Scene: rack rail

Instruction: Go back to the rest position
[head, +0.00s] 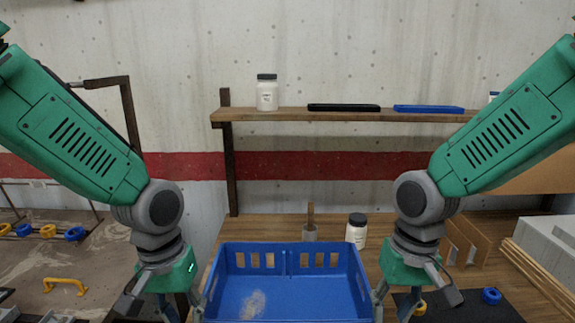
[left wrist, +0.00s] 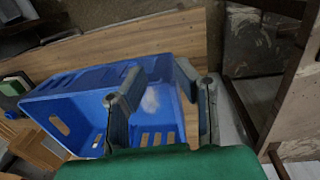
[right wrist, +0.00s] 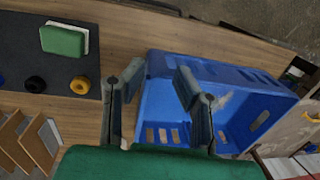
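My left gripper (head: 178,306) is low at the left side of the blue crate (head: 290,249). In the left wrist view its two fingers (left wrist: 165,95) are spread apart, with the crate's end wall behind and between them. My right gripper (head: 396,302) is low at the crate's right side. In the right wrist view its fingers (right wrist: 158,92) are also spread, with the crate (right wrist: 225,72) beyond them. I cannot tell whether any finger touches the crate. The crate stands on the wooden table and looks empty apart from a pale patch on its floor.
A shelf (head: 290,115) at the back holds a white jar (head: 267,94), a black tray (head: 343,107) and a blue tray (head: 428,109). Another jar (head: 356,231) stands behind the crate. A dark mat (right wrist: 60,62) carries a green-and-white block (right wrist: 64,40) and rings. Wooden dividers (head: 466,243) stand at right.

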